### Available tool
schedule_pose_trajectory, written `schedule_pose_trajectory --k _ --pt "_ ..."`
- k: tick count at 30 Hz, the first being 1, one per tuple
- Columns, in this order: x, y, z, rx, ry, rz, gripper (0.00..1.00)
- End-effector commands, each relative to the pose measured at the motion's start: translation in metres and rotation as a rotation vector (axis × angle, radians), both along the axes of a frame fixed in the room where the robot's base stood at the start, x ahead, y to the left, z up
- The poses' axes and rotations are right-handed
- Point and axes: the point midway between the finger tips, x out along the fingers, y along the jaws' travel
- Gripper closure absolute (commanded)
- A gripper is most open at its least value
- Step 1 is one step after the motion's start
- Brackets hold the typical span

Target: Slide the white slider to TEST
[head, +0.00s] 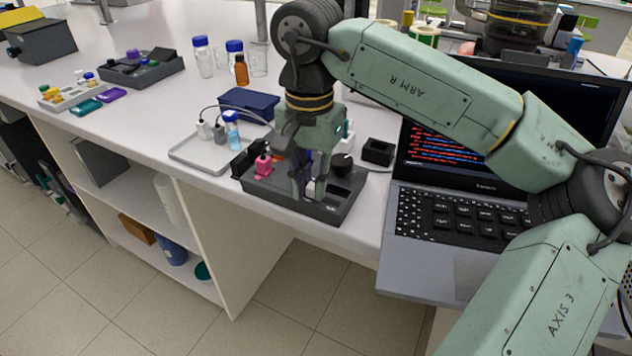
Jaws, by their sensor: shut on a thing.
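The dark grey control box (285,200) sits at the front edge of the white bench. My gripper (309,190) points down over the middle of its top face, fingertips low at the panel and closed together on something small. The TEST marking is too small or hidden to read. A pink part (263,165) stands on the box left of my gripper, and a black knob (342,161) is right of it.
A laptop (440,215) stands close on the right, with a small black block (378,151) between. A pale tray (195,153) with small bottles and tubing is left of the box. A dark blue case (249,104) lies behind. The bench edge is just in front.

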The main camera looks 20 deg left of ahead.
Motion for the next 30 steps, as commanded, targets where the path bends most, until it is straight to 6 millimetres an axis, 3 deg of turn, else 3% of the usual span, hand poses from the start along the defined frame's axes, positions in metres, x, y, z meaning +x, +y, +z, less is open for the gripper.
schedule_pose_trajectory --k 9,20,23,30 --pt "0.001 0.002 0.001 0.009 -0.003 0.000 0.64" --pt "0.001 0.002 0.004 0.007 -0.003 -0.001 0.63" --pt "0.001 0.002 0.016 0.009 -0.005 -0.001 0.63" --pt "0.001 0.003 0.066 0.009 -0.005 -0.001 0.63"
